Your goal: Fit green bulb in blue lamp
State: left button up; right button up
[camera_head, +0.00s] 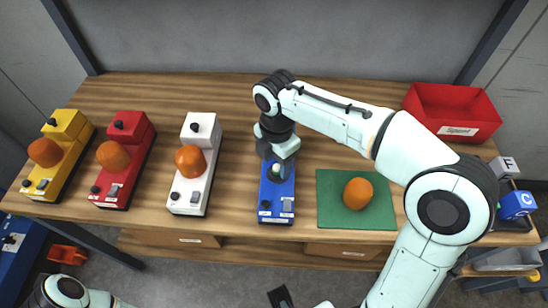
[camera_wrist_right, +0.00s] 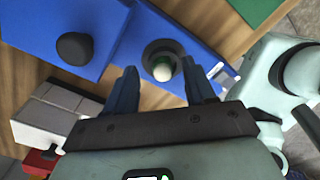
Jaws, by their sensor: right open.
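The blue lamp (camera_head: 276,204) stands on the table, its front toward me. In the right wrist view the blue lamp (camera_wrist_right: 190,25) has a dark round socket holding a small pale piece (camera_wrist_right: 162,70) with a green edge; I cannot tell if it is a bulb. My right gripper (camera_head: 277,168) is over the socket; in the wrist view its fingers (camera_wrist_right: 160,85) are apart, the socket between and just beyond them, nothing gripped. An orange bulb (camera_head: 357,193) lies on the green mat (camera_head: 380,219). No plainly green bulb shows.
White (camera_head: 184,199), red (camera_head: 111,193) and yellow (camera_head: 44,186) lamps, each with an orange bulb, stand to the left. A red bin (camera_head: 449,98) is at back right. Bare wood lies between the lamps. My right arm crosses above the table's right side.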

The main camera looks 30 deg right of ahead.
aim_at(275, 164)
notch_tip(275, 164, up, 13)
jog(key=p, duration=0.2)
jog(key=shift+w+a+t+p, duration=0.15)
jog(key=shift+t+p, duration=0.15)
jog(key=shift+p, duration=0.1)
